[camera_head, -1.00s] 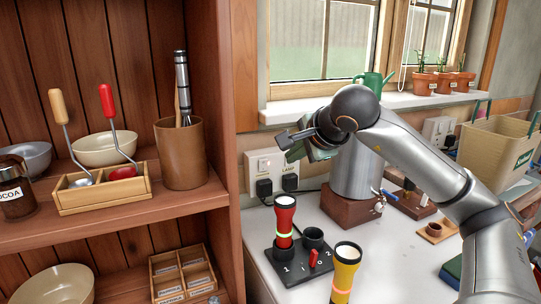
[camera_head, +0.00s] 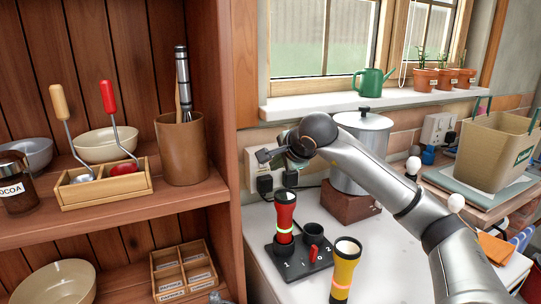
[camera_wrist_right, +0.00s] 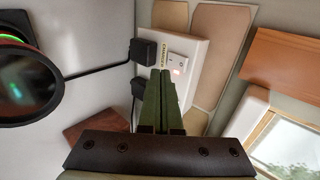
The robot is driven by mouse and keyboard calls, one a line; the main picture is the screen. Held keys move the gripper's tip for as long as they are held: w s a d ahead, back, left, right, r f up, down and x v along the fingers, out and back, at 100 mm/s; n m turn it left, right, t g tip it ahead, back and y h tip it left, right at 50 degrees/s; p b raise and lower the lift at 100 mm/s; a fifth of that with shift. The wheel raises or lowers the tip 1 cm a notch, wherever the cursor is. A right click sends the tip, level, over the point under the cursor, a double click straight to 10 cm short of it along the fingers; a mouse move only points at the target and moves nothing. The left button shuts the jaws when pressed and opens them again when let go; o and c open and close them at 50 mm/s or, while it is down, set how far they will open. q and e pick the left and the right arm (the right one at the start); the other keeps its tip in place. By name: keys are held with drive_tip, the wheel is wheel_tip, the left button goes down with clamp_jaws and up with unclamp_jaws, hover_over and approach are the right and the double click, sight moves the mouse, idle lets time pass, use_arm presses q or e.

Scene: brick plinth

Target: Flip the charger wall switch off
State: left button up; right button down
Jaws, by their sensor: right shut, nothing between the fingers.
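A white wall plate (camera_head: 255,166) with black plugs is fixed to the wall behind the counter; my right gripper and wrist cover part of it. In the right wrist view the plate (camera_wrist_right: 190,88) carries the word CHARGER beside a small white switch (camera_wrist_right: 178,64) with a red glow. My right gripper (camera_head: 296,163) is in front of the plate's right part. Its green fingers (camera_wrist_right: 160,78) are shut and empty, tips pointing at the plate close to the switch. I cannot tell whether they touch it. My left gripper is not in view.
Black plugs (camera_wrist_right: 149,52) and cords sit beside the switch. A red flashlight (camera_head: 285,213) stands in a black holder (camera_head: 290,268), with a yellow flashlight (camera_head: 345,270) nearby. A steel pot (camera_head: 362,140) stands on a brick-red block (camera_head: 345,203). A wooden shelf (camera_head: 215,200) rises at left.

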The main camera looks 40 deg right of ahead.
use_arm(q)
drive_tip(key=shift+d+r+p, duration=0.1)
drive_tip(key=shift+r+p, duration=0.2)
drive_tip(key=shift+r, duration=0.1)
use_arm(e)
drive_tip(key=w, duration=0.2)
drive_tip(key=w+d+r, duration=0.1)
drive_tip(key=shift+w, duration=0.1)
use_arm(q)
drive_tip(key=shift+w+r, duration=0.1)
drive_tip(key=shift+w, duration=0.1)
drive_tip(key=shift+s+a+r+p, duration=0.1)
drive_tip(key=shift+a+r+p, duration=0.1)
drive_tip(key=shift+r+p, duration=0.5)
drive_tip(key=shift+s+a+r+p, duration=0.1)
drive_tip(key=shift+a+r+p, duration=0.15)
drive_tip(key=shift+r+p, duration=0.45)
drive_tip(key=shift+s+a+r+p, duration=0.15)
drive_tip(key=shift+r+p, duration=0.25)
drive_tip(key=shift+p, duration=0.6)
use_arm(e)
drive_tip(key=shift+w+d+r+g, duration=0.1)
drive_tip(key=shift+w+r+g, duration=0.1)
drive_tip(key=shift+r, duration=0.25)
drive_tip(key=shift+w+r+g, duration=0.15)
drive_tip(key=shift+r+g, duration=0.05)
drive_tip(key=shift+r, duration=0.2)
